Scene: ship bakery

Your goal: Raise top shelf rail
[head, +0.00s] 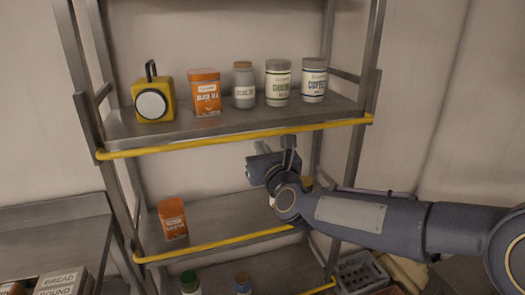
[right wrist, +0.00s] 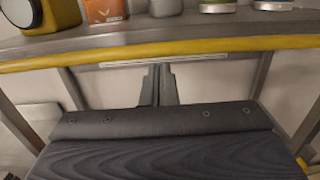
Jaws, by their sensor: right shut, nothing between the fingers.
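The top shelf (head: 235,123) carries a yellow rail (head: 240,138) along its front edge, level with the shelf board. In the right wrist view the same rail (right wrist: 160,53) crosses the upper part of the picture. My right gripper (head: 290,143) is just below the rail, right of its middle in the head view. Its fingers (right wrist: 159,85) are together and empty, pointing up at the shelf's underside. Whether the fingertips touch the rail cannot be told. My left gripper is not in view.
On the top shelf stand a yellow lantern (head: 154,100), an orange tin (head: 204,93) and several jars, including the coffee jar (head: 314,81). The middle shelf (head: 215,215) has its own yellow rail (head: 215,243) and an orange tin (head: 172,219). A grey crate (head: 360,272) is low right.

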